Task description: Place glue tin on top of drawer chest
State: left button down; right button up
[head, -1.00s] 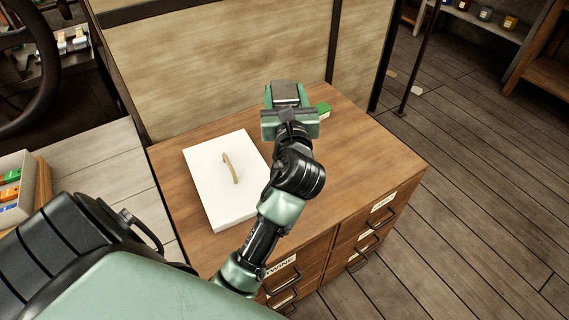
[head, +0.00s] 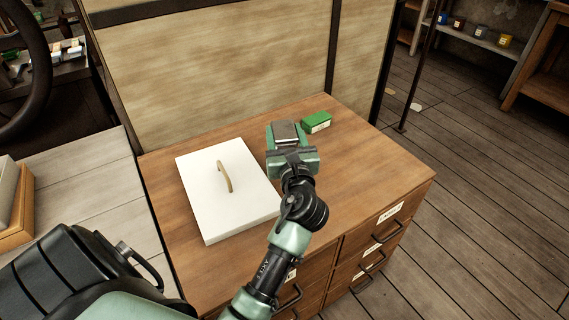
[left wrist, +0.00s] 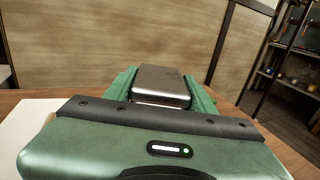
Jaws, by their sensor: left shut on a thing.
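My left gripper (head: 286,136) is shut on the glue tin (head: 285,131), a grey metal tin with rounded edges. The tin also shows in the left wrist view (left wrist: 162,84), between the two green fingers. The gripper and tin are over the top of the wooden drawer chest (head: 372,176), right of a white lid-like slab. I cannot tell whether the tin touches the chest top; the gripper hides its lower part. My right gripper is not in view.
The white slab (head: 213,207) with a tan handle lies on the chest's left part. A small green box (head: 316,122) lies behind and right of the tin. A wooden panel (head: 220,70) stands behind the chest. The chest top's right part is clear.

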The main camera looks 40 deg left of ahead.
pick_arm(q)
notch_tip(320, 180, down, 4)
jog(key=shift+f+b, duration=0.25)
jog(key=shift+b, duration=0.6)
notch_tip(320, 180, down, 4)
jog(key=shift+r+b, duration=0.2)
jog(key=shift+b, duration=0.7)
jog(key=shift+r, duration=0.1)
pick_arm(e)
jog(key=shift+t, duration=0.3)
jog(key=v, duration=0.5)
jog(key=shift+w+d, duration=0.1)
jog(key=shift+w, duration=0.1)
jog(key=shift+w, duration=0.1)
pick_arm(q)
jog(key=c, duration=0.5)
grip_release()
